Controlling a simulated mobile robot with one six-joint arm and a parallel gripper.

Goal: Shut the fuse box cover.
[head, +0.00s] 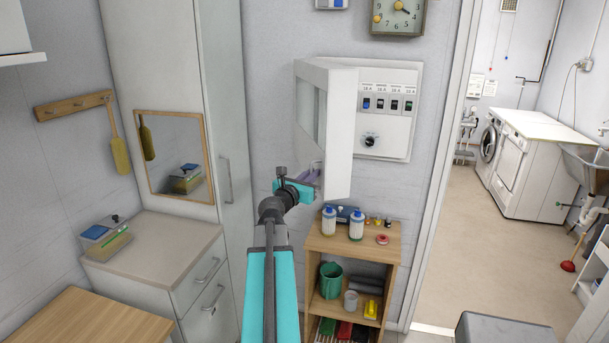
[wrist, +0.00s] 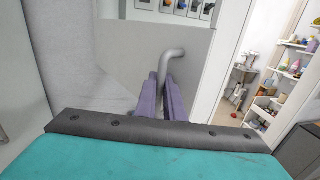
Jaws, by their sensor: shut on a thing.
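The fuse box (head: 386,138) is on the wall in the head view, with a row of switches and a round knob uncovered. Its white cover (head: 340,135) stands open, swung out from the wall on the left side of the box. My gripper (head: 313,182) is at the lower part of the cover. In the wrist view, its purple fingers (wrist: 163,98) are shut on the grey bent handle (wrist: 171,58) of the cover. The cover's grey panel (wrist: 192,48) is behind the handle, with switches showing above it. The handle's grip is partly hidden between the fingers.
A wooden shelf unit (head: 394,246) with bottles, a green bucket and other items stands below the box. A tall cabinet (head: 226,120) is on the left. A door opening to a laundry room with washing machines (head: 512,165) is on the right.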

